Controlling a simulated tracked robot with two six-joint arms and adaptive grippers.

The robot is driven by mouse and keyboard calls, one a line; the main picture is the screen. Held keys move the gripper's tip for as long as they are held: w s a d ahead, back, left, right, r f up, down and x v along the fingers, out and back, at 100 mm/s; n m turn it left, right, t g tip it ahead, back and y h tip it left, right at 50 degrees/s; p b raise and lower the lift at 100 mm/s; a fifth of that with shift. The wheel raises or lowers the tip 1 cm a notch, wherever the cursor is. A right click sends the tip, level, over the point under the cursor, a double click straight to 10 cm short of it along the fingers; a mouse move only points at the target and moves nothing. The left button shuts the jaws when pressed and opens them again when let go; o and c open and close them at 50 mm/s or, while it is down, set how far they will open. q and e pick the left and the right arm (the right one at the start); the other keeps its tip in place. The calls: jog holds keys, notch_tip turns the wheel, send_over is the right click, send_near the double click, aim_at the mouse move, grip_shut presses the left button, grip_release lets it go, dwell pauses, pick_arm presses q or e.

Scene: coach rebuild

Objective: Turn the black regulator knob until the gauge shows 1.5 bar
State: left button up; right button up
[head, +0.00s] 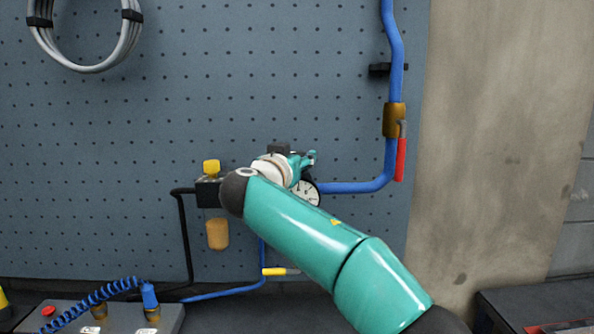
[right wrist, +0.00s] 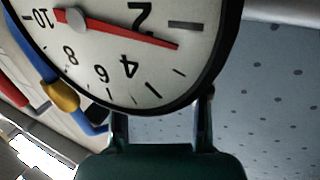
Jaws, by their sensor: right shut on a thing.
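My right gripper (head: 300,163) is at the pegboard, just above the round white gauge (head: 307,192), partly hidden behind my own teal arm. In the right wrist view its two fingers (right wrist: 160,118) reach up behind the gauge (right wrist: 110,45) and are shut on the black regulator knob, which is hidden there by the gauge. The gauge's red needle (right wrist: 130,34) points between the 2 and 4 marks, a little past 2. In the head view the dial is too small to read. My left gripper is not in view.
A blue pipe (head: 350,188) runs right from the gauge, then up past a red-handled valve (head: 401,158). Left of my wrist is a black unit with a yellow top (head: 211,167) and amber bowl (head: 217,234). A yellow-handled valve (head: 274,271) sits below.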

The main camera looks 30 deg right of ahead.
jog(key=n+t+y+b, duration=0.2)
jog(key=b, duration=0.1)
jog(key=shift+f+y, duration=0.25)
jog(key=shift+y, duration=0.05)
jog(key=shift+r+n+t+y+b, duration=0.2)
jog(key=shift+n+t+y+b, duration=0.85)
jog(key=shift+y, duration=0.25)
jog(key=shift+a, duration=0.1)
jog(key=o, duration=1.2)
jog(key=shift+w, duration=0.1)
jog(key=v, duration=1.2)
